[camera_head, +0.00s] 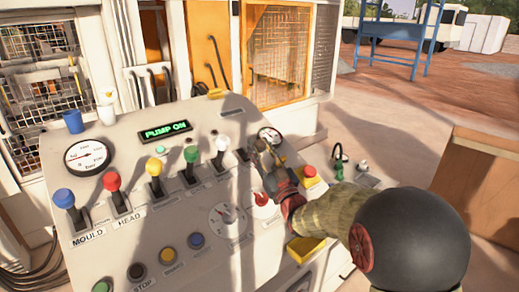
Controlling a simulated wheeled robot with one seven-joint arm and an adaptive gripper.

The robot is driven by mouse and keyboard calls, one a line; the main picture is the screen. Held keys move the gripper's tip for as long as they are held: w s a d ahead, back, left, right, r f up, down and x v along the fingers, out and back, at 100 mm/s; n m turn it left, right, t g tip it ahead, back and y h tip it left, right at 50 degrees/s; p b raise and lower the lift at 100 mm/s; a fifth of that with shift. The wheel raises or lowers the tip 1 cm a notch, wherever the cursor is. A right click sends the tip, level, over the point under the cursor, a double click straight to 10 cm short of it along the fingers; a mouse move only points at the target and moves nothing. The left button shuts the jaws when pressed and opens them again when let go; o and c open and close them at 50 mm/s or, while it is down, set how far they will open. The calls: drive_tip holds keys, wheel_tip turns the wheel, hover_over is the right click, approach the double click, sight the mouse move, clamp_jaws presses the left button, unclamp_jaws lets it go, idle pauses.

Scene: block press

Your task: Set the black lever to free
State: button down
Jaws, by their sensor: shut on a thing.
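The control panel (120,215) slopes up in front of me with a row of levers. The black lever (243,156) is at the right end of the row, beside the white-knobbed lever (220,145). Only a small dark part of it shows; my gripper hides the rest. My gripper (263,151) reaches in from the right and is shut at the black lever, seemingly on its knob. The lever's exact tilt and its position label are hidden or too small to read.
Blue (64,198), red (112,181), yellow (154,166) and green (191,155) levers stand to the left. A gauge (269,135) is close behind my gripper. A red button (309,171) sits right of it. The display (165,131) reads PUMP ON.

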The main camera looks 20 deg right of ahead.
drive_tip(key=shift+f, duration=0.3)
drive_tip(key=c, duration=1.8)
unclamp_jaws()
drive_tip(key=o, duration=0.4)
drive_tip(key=shift+r, duration=0.15)
drive_tip(key=v, duration=1.2)
